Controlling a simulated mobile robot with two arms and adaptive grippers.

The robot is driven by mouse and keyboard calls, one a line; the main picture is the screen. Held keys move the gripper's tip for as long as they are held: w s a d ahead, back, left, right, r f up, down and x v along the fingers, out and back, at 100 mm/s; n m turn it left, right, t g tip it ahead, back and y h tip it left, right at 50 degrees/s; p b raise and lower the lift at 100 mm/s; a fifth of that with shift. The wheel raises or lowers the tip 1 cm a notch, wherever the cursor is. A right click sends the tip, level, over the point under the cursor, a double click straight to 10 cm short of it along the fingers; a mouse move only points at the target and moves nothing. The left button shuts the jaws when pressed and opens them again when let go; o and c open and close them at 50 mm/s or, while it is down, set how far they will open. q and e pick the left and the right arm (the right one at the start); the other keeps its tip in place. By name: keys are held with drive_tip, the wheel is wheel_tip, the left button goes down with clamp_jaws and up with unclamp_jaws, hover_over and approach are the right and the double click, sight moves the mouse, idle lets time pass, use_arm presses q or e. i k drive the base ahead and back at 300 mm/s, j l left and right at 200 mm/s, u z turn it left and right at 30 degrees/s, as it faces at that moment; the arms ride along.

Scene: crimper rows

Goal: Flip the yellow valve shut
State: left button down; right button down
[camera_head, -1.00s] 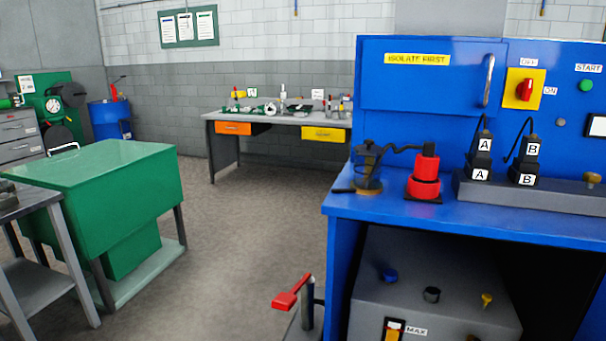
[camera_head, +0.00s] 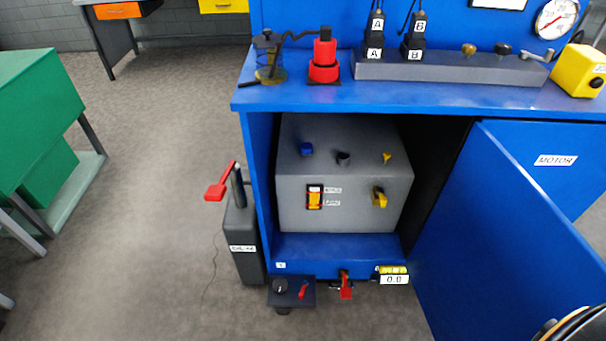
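A grey tank (camera_head: 300,210) sits in the open bay under the blue bench. A yellow tap-like handle (camera_head: 379,197) is on the right of its front face, its lower part bent downward. A smaller yellow fitting (camera_head: 387,157) stands on the tank's top at the right. I cannot tell for certain which of the two is the yellow valve. The front handle is clear of anything in front of it. Neither of my grippers can be made out in the view.
A blue door (camera_head: 500,240) stands open to the right of the bay. A red-handled pump (camera_head: 239,230) stands left of the bench. A red lever (camera_head: 346,286) and small dark box (camera_head: 291,293) are low in front. Grey floor (camera_head: 160,250) is free at left.

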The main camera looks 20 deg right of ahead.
sight(380, 191)
drive_tip(key=k+l+z, duration=0.1)
drive_tip(key=z, duration=1)
drive_tip(key=k+l, duration=0.05)
drive_tip(key=k, duration=0.05)
